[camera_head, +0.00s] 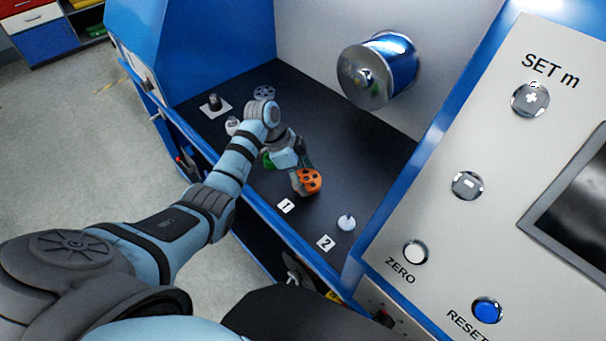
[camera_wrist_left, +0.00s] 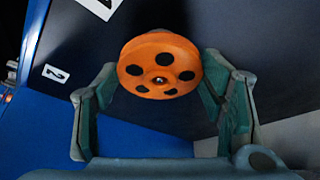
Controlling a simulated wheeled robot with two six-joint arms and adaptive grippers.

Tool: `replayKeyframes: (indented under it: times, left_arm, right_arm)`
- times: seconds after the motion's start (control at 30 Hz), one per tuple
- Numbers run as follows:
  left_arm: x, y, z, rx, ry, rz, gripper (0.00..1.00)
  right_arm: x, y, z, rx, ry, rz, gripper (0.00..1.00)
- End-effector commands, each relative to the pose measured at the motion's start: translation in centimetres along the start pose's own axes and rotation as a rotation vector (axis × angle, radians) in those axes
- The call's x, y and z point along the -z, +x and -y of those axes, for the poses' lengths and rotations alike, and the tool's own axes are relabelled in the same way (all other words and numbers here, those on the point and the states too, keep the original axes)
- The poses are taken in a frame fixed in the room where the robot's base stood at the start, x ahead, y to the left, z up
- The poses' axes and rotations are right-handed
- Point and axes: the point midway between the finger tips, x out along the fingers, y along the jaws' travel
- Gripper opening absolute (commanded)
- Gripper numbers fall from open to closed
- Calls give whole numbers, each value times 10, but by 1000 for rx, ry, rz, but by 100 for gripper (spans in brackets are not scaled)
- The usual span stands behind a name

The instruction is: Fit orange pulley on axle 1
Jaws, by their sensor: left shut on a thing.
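The orange pulley (camera_head: 311,180) is a round disc with dark holes, and it also shows in the left wrist view (camera_wrist_left: 160,55). My left gripper (camera_head: 301,178) is shut on it, with a finger on either side of its rim. A small shiny spot shows in the pulley's hub in the wrist view. The label 1 (camera_head: 286,206) lies on the dark deck just in front of the pulley. Axle 1 itself is not clearly seen; the pulley and gripper cover the deck behind its label. I cannot tell whether the pulley is around it. My right gripper is not in view.
A bare pale axle (camera_head: 346,222) stands by the label 2 (camera_head: 325,242). A silver-blue drum (camera_head: 380,70) juts from the back wall. A dark peg (camera_head: 214,103) stands at the deck's far left. A green thing (camera_head: 268,161) is partly hidden behind my wrist. A button panel rises at right.

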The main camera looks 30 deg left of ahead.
Motion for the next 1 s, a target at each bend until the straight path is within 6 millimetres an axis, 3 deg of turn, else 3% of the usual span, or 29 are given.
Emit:
replayKeyframes:
  times: [1.0]
  left_arm:
    - [-7, 16, 0, 0, 0, 0, 31]
  right_arm:
    - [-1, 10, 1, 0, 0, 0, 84]
